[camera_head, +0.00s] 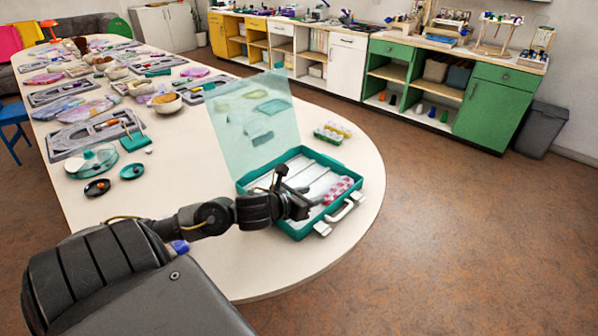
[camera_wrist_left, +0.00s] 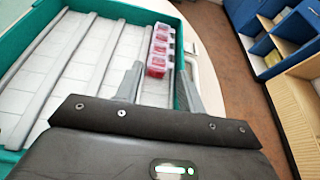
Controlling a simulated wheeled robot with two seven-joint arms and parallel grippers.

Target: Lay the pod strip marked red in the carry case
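The teal carry case (camera_head: 246,184) lies open on the table, its clear lid (camera_head: 235,130) raised at the back. White ribs divide its floor into lanes. The pod strip with red-pink pods (camera_head: 340,190) lies inside, at the case's right side near the handle. My left gripper (camera_head: 298,200) is over the front part of the case. In the left wrist view, its fingers (camera_wrist_left: 160,82) are apart, and the near end of the strip (camera_wrist_left: 159,50) shows between and beyond the tips. No contact is visible. My right gripper is not in view.
Another strip with yellow and green pods (camera_head: 332,132) is on the table behind the case. The table's rounded edge is close to the case's handle (camera_head: 345,208).

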